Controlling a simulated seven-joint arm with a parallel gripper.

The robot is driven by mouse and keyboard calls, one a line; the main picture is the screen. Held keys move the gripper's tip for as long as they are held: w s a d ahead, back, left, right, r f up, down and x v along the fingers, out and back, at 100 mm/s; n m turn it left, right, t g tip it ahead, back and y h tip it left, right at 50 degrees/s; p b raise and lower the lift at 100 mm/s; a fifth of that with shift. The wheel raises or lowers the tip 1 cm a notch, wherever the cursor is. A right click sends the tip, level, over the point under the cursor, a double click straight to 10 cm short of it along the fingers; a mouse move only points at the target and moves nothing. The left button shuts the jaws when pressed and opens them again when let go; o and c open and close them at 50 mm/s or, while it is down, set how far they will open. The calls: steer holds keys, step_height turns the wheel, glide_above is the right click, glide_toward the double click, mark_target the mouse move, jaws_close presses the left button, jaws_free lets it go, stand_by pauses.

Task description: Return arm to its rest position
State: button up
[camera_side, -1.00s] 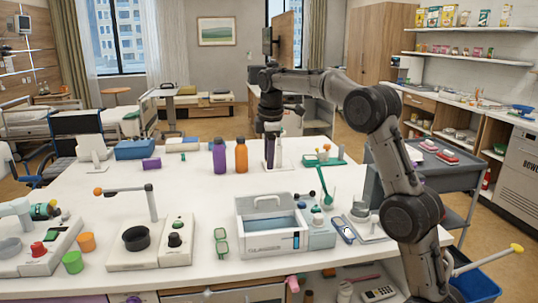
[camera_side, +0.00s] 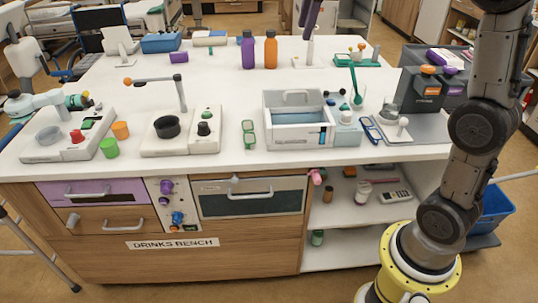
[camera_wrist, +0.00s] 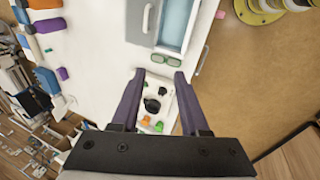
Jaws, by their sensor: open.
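My arm (camera_side: 470,150) rises from its yellow base at the right of the side view and leaves the frame at the top. In the wrist view my gripper (camera_wrist: 159,73) has its two dark purple fingers apart, with nothing held between them. It hangs above the white bench top. A dark purple part at the top edge of the side view may be a finger, but I cannot tell. The black bowl (camera_wrist: 152,105) and green glasses (camera_wrist: 166,60) lie well below the fingers in the wrist view.
The white bench top (camera_side: 225,95) carries a grey-white basin box (camera_side: 290,140), a purple bottle (camera_side: 248,52), an orange bottle (camera_side: 271,50) and a bowl station (camera_side: 180,145). A dark box (camera_side: 418,92) stands near the arm. A blue bin (camera_side: 490,212) is on the floor at right.

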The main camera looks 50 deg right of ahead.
steer(key=s+a+m+t, duration=0.1)
steer(key=s+a, duration=0.5)
steer(key=s, duration=0.4)
steer(key=s+a+f+m, duration=0.1)
steer(key=s+f+m, duration=0.2)
steer(key=s+f, duration=0.1)
steer(key=s+a+f+m+y, duration=0.1)
steer(key=s+a+f+m, duration=0.1)
steer(key=s+f, duration=0.3)
steer(key=s+a+f+m+t, duration=0.1)
steer(key=s+a+f+m, duration=0.1)
steer(key=s+f+m, duration=0.2)
steer(key=shift+s+a+f+y, duration=0.25)
steer(key=shift+s+f+y, duration=0.15)
steer(key=shift+s+f, duration=0.5)
